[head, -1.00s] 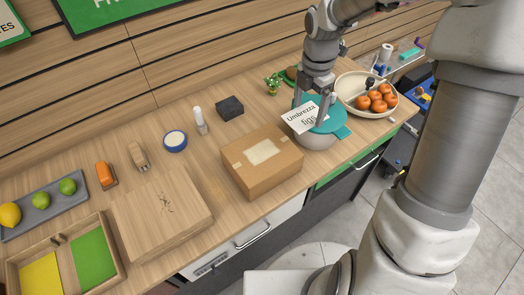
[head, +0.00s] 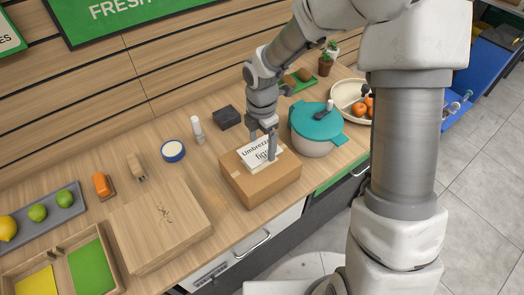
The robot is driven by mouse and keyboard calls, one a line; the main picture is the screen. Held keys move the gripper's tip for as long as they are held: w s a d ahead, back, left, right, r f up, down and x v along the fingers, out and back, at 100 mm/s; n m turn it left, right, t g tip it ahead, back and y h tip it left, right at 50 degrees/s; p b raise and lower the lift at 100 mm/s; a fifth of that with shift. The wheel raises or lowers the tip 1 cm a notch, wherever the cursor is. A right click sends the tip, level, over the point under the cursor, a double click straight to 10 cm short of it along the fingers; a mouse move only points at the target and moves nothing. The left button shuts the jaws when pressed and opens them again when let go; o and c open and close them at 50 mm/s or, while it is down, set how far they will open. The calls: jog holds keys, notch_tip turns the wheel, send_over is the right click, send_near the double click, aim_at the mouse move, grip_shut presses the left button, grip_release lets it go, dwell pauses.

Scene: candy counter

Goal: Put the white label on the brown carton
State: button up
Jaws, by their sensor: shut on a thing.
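The white label (head: 254,152), printed with dark lettering, is over the top of the brown carton (head: 262,187), towards its back. My gripper (head: 271,158) points down at the label's right side and is shut on it. The label hides the middle of the carton's top, where a pale patch showed earlier. I cannot tell whether the label touches the carton or is just above it. The carton stands closed on the wooden counter.
A pot with a teal lid (head: 316,122) stands just right of the carton. A dark block (head: 227,118), a white bottle (head: 197,128) and a blue-rimmed round dish (head: 173,151) are behind it. A wooden box (head: 160,225) is to the left. The bowl with oranges (head: 352,98) is farther right.

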aim_at(262, 149)
jog(key=shift+f, duration=1.95)
jog(key=shift+f, duration=0.1)
jog(key=shift+f, duration=0.15)
jog(key=o, duration=1)
jog(key=shift+c, duration=0.2)
jog(key=shift+r, duration=0.2)
